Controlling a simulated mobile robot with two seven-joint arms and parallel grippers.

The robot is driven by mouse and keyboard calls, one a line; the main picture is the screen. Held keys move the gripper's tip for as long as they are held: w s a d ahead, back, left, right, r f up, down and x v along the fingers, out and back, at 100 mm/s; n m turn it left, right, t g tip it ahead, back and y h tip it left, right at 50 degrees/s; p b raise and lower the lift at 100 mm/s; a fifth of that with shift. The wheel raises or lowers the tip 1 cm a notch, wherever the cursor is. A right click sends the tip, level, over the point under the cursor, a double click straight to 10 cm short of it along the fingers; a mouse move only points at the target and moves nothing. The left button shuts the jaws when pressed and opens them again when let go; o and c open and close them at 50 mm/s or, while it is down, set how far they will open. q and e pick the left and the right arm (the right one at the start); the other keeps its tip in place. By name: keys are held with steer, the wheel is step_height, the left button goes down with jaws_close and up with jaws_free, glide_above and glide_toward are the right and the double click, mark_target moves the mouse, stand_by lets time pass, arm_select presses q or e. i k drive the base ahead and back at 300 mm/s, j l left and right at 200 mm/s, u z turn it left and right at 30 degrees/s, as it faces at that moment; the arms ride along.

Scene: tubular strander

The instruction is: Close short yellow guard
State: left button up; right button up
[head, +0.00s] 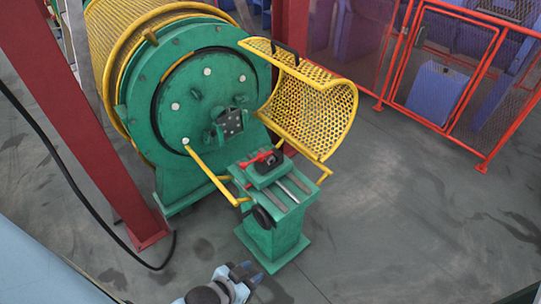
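The short yellow guard (312,108) is a curved, perforated half-shell with a yellow rim. It stands swung open to the right of the green round end housing (205,100), above and behind the green pedestal (275,240). A black handle (285,52) sits on its upper left edge. My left gripper (246,271) is at the bottom of the head view, low in front of the pedestal and well apart from the guard. It holds nothing that I can see, and its finger gap is too small to judge. My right gripper is not in view.
A red-handled clamp (264,160) sits on the pedestal, with yellow bars (212,175) beside it. A longer yellow mesh guard (135,30) covers the drum behind. A dark red column (85,130) stands left, a red fence (450,75) back right. The floor at right is clear.

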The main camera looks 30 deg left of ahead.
mark_target(275, 45)
steer(key=i+z, duration=0.3)
steer(key=i, duration=0.45)
steer(key=i+z, duration=0.3)
steer(key=i, duration=1.3)
steer(key=i+u, duration=0.4)
steer(key=i, duration=0.35)
steer(key=i+l+u, duration=0.15)
steer(key=i+u, duration=0.25)
steer(key=i, duration=0.3)
steer(key=i+u, duration=0.3)
steer(key=u, duration=0.15)
steer(key=i+l+u, duration=0.15)
steer(key=i+u, duration=0.25)
steer(key=i+l+u, duration=0.2)
steer(key=u, duration=0.25)
steer(key=i+l+u, duration=0.2)
steer(key=u, duration=0.2)
steer(key=i+l+u, duration=0.15)
steer(key=u, duration=0.25)
steer(key=i+l+u, duration=0.15)
steer(key=l+u, duration=0.25)
steer(key=i+l+u, duration=0.1)
steer(key=l+u, duration=0.4)
steer(key=u, duration=0.2)
steer(key=i+l+u, duration=0.1)
steer(key=l+u, duration=0.95)
steer(key=l, duration=0.2)
